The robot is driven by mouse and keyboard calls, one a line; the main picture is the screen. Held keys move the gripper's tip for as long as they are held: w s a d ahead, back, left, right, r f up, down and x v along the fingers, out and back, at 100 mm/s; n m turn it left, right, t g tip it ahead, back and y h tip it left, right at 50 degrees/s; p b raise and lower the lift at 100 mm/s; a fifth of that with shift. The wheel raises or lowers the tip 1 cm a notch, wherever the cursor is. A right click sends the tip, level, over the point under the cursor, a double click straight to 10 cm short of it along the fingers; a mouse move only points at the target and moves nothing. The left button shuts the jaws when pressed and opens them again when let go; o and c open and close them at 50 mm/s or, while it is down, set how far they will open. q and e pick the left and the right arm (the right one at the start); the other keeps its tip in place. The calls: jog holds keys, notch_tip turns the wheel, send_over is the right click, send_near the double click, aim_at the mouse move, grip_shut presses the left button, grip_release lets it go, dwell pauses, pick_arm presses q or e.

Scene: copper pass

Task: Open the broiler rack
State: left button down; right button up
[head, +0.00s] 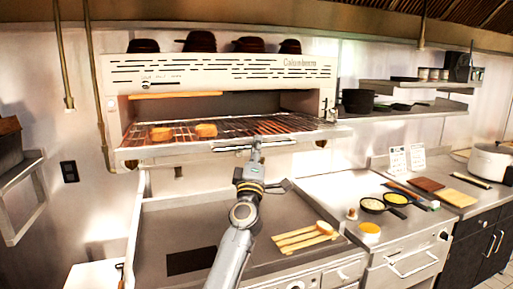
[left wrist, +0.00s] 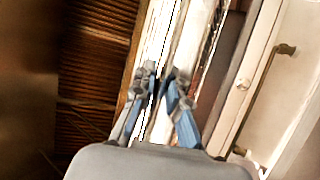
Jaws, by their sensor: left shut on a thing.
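The broiler (head: 225,75) is a wide pale steel unit on the wall in the head view. Its wire rack (head: 270,127) sits in the open mouth, with its front edge showing along the bottom, and two browned pieces of food (head: 206,131) lie on its left part. My left gripper (head: 256,146) is at the handle bar (head: 285,143) on the rack's front edge, shut on it. In the left wrist view the blue-padded fingers (left wrist: 160,92) stand either side of a pale bar; the contact itself is blurred. My right gripper is in neither view.
Small pans (head: 372,205) and boards stand on the right counter. Dark pots sit on top of the broiler. A shelf (head: 405,110) is at right.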

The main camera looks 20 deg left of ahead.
pick_arm(q)
jog(key=shift+r, duration=0.25)
jog(key=c, duration=1.3)
grip_release()
jog(key=shift+s+d, duration=0.1)
jog(key=shift+c, duration=0.2)
jog(key=shift+f, duration=0.1)
jog(key=v, duration=1.2)
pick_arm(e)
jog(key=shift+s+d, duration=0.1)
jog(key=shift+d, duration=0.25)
